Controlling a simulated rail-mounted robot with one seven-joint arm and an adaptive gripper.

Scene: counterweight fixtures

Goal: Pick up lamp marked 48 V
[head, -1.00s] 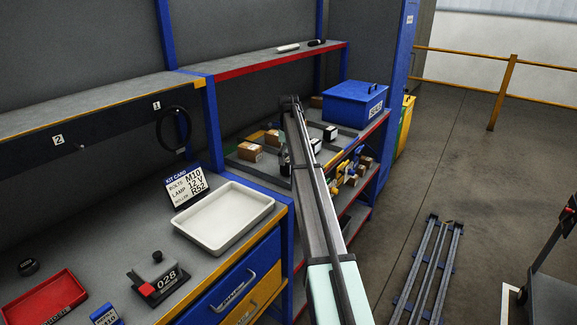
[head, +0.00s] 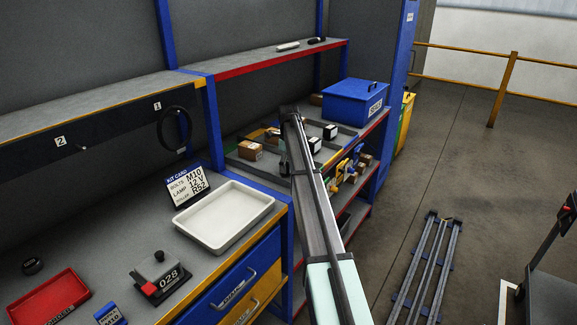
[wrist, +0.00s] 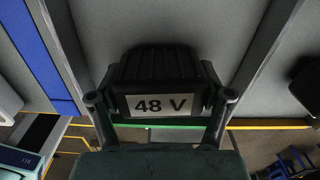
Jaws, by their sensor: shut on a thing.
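The lamp marked 48 V (wrist: 160,68) is a dark, ribbed block with a white label. It fills the upper middle of the wrist view, label facing the camera. My gripper (wrist: 160,100) is shut on it, with one finger at each side of the lamp. In the head view my arm reaches over the shelf unit on the right. I cannot tell how far the lamp is above the shelf.
Dark blocks with white faces (head: 315,145) and a cardboard box (head: 250,151) stand on the shelf. A lidded blue box (head: 354,101) is at its far end. A kit card (head: 186,187) reading LAMP 12 V stands by an empty white tray (head: 225,216) on the nearer bench.

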